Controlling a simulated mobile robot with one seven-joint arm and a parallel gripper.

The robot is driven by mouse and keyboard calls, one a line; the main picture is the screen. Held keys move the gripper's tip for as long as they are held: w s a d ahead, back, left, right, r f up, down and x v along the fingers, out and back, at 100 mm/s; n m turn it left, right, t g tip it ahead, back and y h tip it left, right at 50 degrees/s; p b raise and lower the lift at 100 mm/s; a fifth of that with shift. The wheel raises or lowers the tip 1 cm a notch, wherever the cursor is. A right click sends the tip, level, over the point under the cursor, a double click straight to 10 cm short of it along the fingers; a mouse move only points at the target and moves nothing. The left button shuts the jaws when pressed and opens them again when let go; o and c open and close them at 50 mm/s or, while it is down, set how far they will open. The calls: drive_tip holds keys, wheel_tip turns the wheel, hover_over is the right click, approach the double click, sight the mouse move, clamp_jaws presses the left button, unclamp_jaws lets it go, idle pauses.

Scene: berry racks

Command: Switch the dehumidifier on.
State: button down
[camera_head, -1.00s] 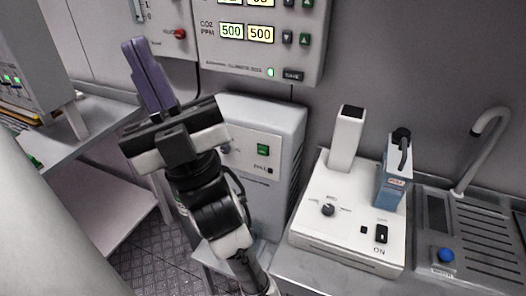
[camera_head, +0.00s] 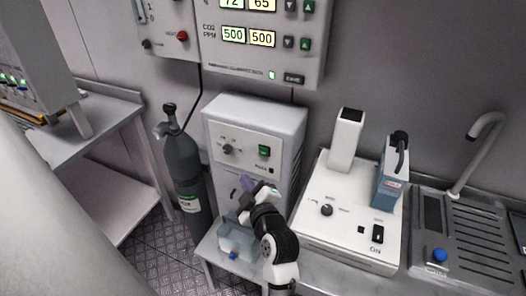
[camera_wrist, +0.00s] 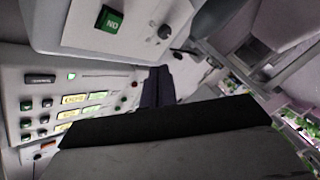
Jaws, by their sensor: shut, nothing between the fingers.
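A white box-shaped unit (camera_head: 285,117), which looks like the dehumidifier, stands against the back wall. Its front has a dial (camera_head: 228,149), a green switch (camera_head: 264,151) and a small black square below the switch. In the wrist view the green switch (camera_wrist: 111,20) shows upside-down lettering that reads ON, and the dial (camera_wrist: 165,32) is beside it. My gripper (camera_head: 246,184) is in front of the unit's lower front, below the switch. Its purple fingers (camera_wrist: 157,87) are together and empty. I cannot tell whether they touch the unit.
A dark gas cylinder (camera_head: 184,165) stands left of the unit. A clear bluish container (camera_head: 237,240) is below my gripper. A control panel (camera_head: 215,60) hangs above.

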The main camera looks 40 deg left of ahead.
sight(264, 151)
drive_tip(key=shift+w, duration=0.1)
drive_tip(key=w, duration=0.2)
drive_tip(key=w+a, duration=0.1)
drive_tip(key=w, duration=0.2)
drive_tip(key=w+a+b, duration=0.1)
drive_tip(key=w, duration=0.2)
drive_tip(key=shift+w, duration=0.2)
drive_tip(key=shift+w, duration=0.1)
idle(2.0)
drive_tip(key=shift+w+a+b, duration=0.1)
drive_tip(key=shift+w+b, duration=0.2)
drive_tip(key=shift+b, duration=0.05)
drive_tip(key=shift+w, duration=0.15)
idle(0.4)
